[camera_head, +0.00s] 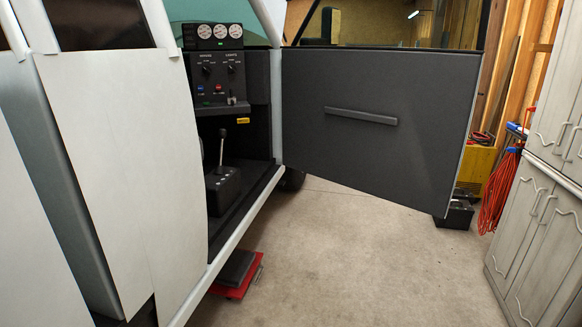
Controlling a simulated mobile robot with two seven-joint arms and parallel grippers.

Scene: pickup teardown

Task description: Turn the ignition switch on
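A dark control panel (218,79) shows inside the open cab of the pickup. It has a left rotary knob (207,69) and a right rotary knob (231,68), each under a small label too blurred to read surely. Below them are a blue button (200,92), a red button (218,89) and a small lever (231,98). I cannot tell for sure which of these is the ignition switch, or its setting. Neither of my grippers is in view.
Three round gauges (213,31) sit above the panel. A gear lever (222,147) stands below it. The open door (370,125) extends to the right. Grey cabinets (535,225) stand at the far right. A red-based item (238,276) lies under the sill. The concrete floor (345,255) is clear.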

